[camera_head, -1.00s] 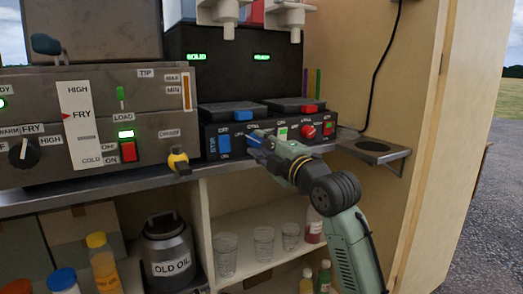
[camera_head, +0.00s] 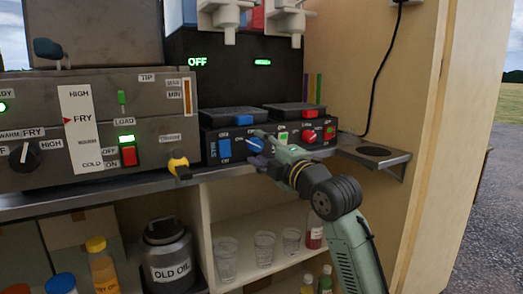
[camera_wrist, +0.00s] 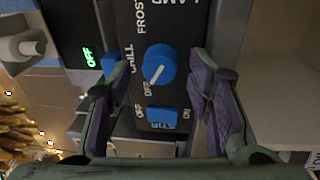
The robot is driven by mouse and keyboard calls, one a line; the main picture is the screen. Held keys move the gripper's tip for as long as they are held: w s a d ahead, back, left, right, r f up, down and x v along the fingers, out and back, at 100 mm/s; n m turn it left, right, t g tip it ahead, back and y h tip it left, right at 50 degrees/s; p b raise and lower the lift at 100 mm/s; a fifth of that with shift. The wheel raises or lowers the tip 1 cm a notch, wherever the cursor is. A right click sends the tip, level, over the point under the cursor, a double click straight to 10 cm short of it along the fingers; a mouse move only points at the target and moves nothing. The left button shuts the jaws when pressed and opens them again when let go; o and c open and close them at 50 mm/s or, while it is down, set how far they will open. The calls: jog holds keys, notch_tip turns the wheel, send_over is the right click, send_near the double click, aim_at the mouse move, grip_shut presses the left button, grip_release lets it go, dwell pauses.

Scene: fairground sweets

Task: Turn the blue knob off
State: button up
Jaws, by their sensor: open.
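The blue knob (camera_head: 254,145) is on the black control panel. In the wrist view the blue knob (camera_wrist: 160,62) has a white pointer line directed towards the OFF label (camera_wrist: 147,92), away from CHILL and FROST. The green display (camera_head: 197,62) above the panel reads OFF; it also shows in the wrist view (camera_wrist: 90,57). My gripper (camera_head: 262,149) is in front of the knob. In the wrist view my gripper (camera_wrist: 154,84) is open, with one purple-padded finger on each side of the knob and gaps between; whether a fingertip touches it cannot be told.
A blue rocker switch (camera_head: 224,148) is left of the knob, and a red knob (camera_head: 308,137) is on the panel's right. A yellow-handled tap (camera_head: 179,163) juts out at the left. A shelf below holds glasses (camera_head: 264,247). A metal ledge (camera_head: 375,152) is at the right.

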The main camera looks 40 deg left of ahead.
jog(key=shift+d, duration=0.1)
jog(key=r+v, duration=0.1)
jog(key=v, duration=0.6)
jog(key=shift+s+d+f, duration=0.2)
jog(key=shift+d+f, duration=0.2)
jog(key=shift+f, duration=0.15)
jog(key=shift+a, duration=0.1)
